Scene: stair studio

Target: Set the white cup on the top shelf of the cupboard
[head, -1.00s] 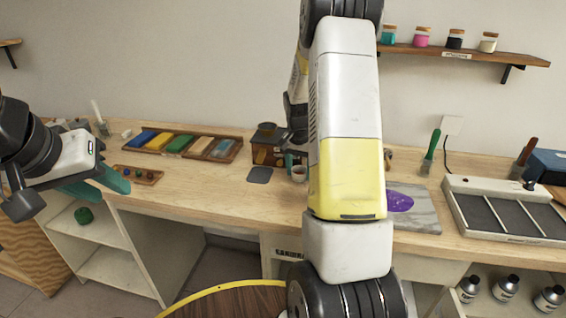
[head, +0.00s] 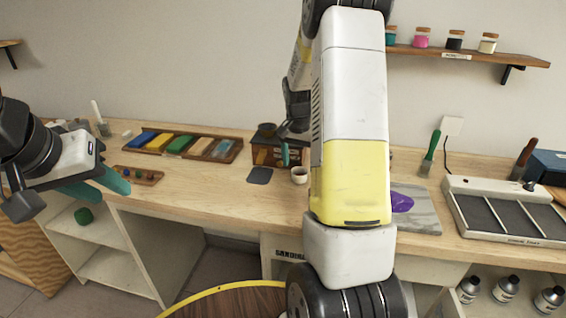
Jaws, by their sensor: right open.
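The small white cup (head: 299,176) stands upright on the bench, in front of a small dark wooden cabinet (head: 264,153). My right gripper (head: 286,154) is just behind and to the left of the cup, partly hidden by my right arm. It is open, with a teal finger showing, and appears apart from the cup. My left gripper (head: 98,186) hangs at the left over the bench's front edge; its teal fingers overlap in view, so its opening is unclear. White open shelving (head: 110,268) under the bench holds a green item; I cannot tell which piece is the cupboard.
The wooden bench (head: 200,195) carries a tray of coloured blocks (head: 184,146), a dark square pad (head: 260,175) and a sectioned tray (head: 505,212). A wall shelf (head: 470,53) holds several jars. A round wooden top (head: 235,304) is in front.

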